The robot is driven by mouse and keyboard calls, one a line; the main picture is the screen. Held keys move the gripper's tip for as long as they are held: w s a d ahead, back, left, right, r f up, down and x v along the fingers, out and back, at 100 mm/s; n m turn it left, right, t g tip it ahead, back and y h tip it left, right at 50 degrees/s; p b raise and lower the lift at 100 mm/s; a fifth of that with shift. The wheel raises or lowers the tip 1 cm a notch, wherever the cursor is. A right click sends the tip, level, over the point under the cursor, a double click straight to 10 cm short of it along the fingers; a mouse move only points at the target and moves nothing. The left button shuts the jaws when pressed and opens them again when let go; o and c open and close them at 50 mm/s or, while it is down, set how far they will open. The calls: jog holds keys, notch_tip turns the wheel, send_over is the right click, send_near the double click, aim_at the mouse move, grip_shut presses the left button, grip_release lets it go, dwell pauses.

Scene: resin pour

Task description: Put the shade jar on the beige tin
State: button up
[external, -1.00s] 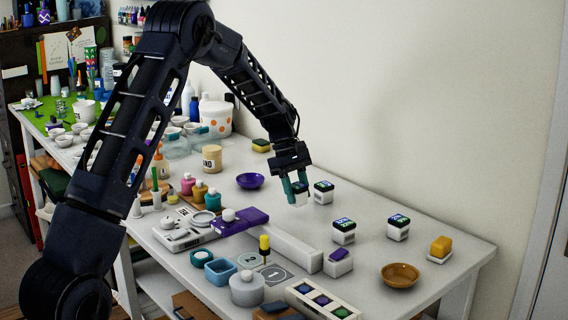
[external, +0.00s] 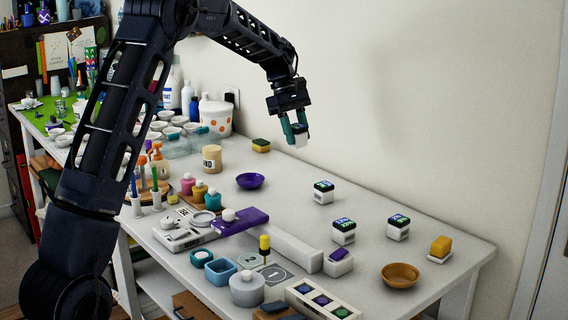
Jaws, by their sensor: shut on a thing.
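My gripper (external: 296,132) has teal fingers pointing down and is shut on a small shade jar (external: 300,139), white with a dark top. It holds the jar well above the table, near the back wall; the fingers hide part of the jar. The beige tin (external: 212,158) stands upright on the table, left of and below my gripper in the picture, with dark lettering on its side. Nothing rests on its lid. The gripper and jar are apart from it.
Similar dark-topped jars stand on the right half of the table (external: 323,192), (external: 344,231), (external: 398,227). A purple bowl (external: 250,181) and a yellow sponge (external: 261,145) are near the tin. Small paint bottles (external: 199,189) stand in front of it. The table's back right is clear.

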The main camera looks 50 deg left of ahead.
jog(key=w+a+r+n+t+y, duration=0.15)
jog(key=a+n, duration=0.25)
jog(key=a, duration=0.6)
jog(key=w+a+r+n+t, duration=0.15)
jog(key=a+n, duration=0.25)
jog(key=a, duration=0.6)
notch_tip(320, 180, up, 4)
jog(key=n+t+y, duration=0.1)
jog(key=n+y, duration=0.2)
jog(key=n, duration=0.6)
send_over(217, 146)
jog(key=s, duration=0.2)
notch_tip(217, 146, down, 19)
jog(key=shift+d+f, duration=0.1)
jog(key=shift+d, duration=0.05)
jog(key=o, duration=1)
jog(key=shift+f, duration=0.1)
jog(key=v, duration=1.2)
jog(key=shift+s, duration=0.1)
